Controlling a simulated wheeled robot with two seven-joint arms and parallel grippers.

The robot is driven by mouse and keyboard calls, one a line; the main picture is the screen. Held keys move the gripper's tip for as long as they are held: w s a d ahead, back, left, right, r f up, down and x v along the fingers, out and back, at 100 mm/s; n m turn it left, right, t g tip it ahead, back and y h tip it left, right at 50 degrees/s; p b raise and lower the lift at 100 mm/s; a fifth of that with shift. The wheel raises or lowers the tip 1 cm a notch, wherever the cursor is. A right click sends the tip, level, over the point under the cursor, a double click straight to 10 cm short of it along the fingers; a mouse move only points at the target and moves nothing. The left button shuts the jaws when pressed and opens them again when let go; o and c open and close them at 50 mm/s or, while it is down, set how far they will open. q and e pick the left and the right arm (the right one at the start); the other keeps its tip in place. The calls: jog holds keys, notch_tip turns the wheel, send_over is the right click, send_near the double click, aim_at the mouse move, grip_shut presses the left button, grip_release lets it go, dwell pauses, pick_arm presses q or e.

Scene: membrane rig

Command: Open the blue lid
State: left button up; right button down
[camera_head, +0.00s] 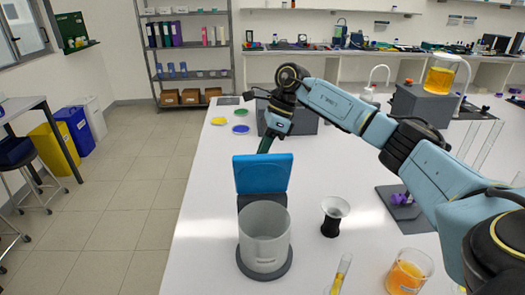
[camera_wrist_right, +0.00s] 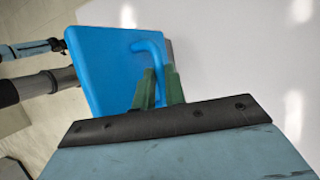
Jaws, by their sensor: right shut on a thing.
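The blue lid (camera_head: 262,173) stands upright at the back edge of a grey cylindrical container (camera_head: 264,238), whose round mouth is uncovered. In the right wrist view the lid (camera_wrist_right: 105,72) has a curved blue handle (camera_wrist_right: 152,58). My right gripper (camera_wrist_right: 158,90) has its green fingers on either side of this handle and is shut on it. In the head view the right gripper (camera_head: 266,146) is behind the lid, with its fingertips mostly hidden. My left gripper is not in view.
A black stand with a white funnel (camera_head: 335,208) is right of the container. A beaker of orange liquid (camera_head: 408,271) and a tube of yellow liquid (camera_head: 341,272) are at the front. Coloured discs (camera_head: 240,129) lie farther back. The white table is clear left of the container.

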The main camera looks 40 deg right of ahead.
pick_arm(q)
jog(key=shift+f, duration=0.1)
pick_arm(e)
jog(key=shift+d+f, duration=0.2)
jog(key=shift+f, duration=0.25)
jog(key=c, duration=1.7)
grip_release()
jog(key=shift+w, duration=0.15)
jog(key=shift+c, duration=0.2)
jog(key=shift+o, duration=1.4)
jog(key=shift+w+d+f, duration=0.2)
jog(key=shift+w+d, duration=0.05)
jog(key=shift+w, duration=0.15)
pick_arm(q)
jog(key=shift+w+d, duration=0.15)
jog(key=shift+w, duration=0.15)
pick_arm(e)
jog(key=shift+s+a+r, duration=0.1)
jog(key=shift+r, duration=0.1)
jog(key=shift+r, duration=0.1)
jog(key=shift+r, duration=0.1)
pick_arm(q)
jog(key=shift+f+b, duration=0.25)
jog(key=shift+b, duration=0.05)
pick_arm(e)
jog(key=v, duration=1.3)
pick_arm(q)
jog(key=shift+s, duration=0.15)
